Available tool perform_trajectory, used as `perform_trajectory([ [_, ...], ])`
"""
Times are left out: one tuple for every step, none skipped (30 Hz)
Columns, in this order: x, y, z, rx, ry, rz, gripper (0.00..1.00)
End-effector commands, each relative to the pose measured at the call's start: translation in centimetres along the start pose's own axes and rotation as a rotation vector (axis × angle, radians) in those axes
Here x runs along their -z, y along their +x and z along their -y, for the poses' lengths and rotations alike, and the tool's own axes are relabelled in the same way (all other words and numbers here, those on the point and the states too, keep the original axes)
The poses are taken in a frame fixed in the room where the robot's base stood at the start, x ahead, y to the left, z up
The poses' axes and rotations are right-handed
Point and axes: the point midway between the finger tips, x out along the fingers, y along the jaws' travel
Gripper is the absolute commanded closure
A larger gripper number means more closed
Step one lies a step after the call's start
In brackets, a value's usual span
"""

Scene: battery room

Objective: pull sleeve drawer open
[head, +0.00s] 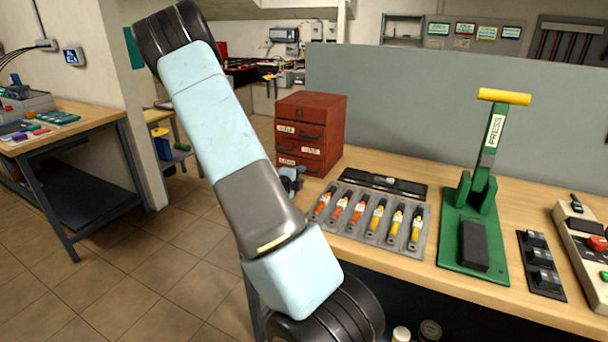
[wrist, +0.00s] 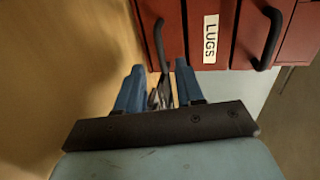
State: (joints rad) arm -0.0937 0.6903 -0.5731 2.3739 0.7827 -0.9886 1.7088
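A red drawer cabinet (head: 325,112) stands on the bench's left end, with three labelled drawers and dark handles, all apparently shut. The middle drawer's label (wrist: 210,39) reads LUGS in the wrist view. The bottom drawer's label (head: 287,162) is too small to read in the head view. My gripper (wrist: 157,68) has two blue fingers spread apart, pointing at the bottom drawer's black handle (wrist: 159,46). The handle's near end lies at the gap between the fingertips; contact is not clear. In the head view my gripper (head: 291,176) is low by the cabinet, partly hidden by my arm.
A grey tray (head: 345,231) of orange and yellow tools and a black strip (head: 384,184) lie right of the cabinet. A green press (head: 474,262) stands further right. The wooden bench top (wrist: 60,70) is close on the wrist view's left. The tiled floor at left is clear.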

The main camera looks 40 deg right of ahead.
Motion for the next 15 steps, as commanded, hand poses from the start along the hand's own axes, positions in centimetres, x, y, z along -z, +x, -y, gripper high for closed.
perform_trajectory([
  [0.1, 0.9, 0.0, 0.002, -0.001, -0.003, 0.63],
  [0.1, 1.3, 0.0, 0.002, -0.001, -0.003, 0.63],
  [0.1, 1.9, 0.0, 0.002, -0.002, -0.002, 0.63],
  [0.1, 2.3, 0.0, 0.001, -0.002, -0.002, 0.63],
  [0.1, 2.6, 0.0, 0.001, -0.001, -0.002, 0.63],
  [0.1, 3.0, 0.0, 0.001, 0.0, -0.002, 0.63],
  [0.1, 3.3, 0.0, 0.001, 0.0, -0.003, 0.63],
  [0.1, 3.5, 0.0, 0.001, 0.0, -0.002, 0.63],
  [0.1, 3.8, 0.0, 0.001, 0.0, -0.001, 0.63],
  [0.0, 3.9, 0.0, 0.001, 0.0, -0.001, 0.63],
  [0.0, 4.1, 0.0, 0.001, 0.0, 0.0, 0.63],
  [0.0, 4.2, 0.0, 0.001, 0.0, 0.0, 0.63],
  [0.0, 4.3, 0.0, 0.001, 0.0, 0.0, 0.63],
  [0.0, 4.3, 0.0, 0.001, 0.0, 0.0, 0.63],
  [0.0, 4.3, 0.0, 0.0, -0.001, 0.0, 0.63],
])
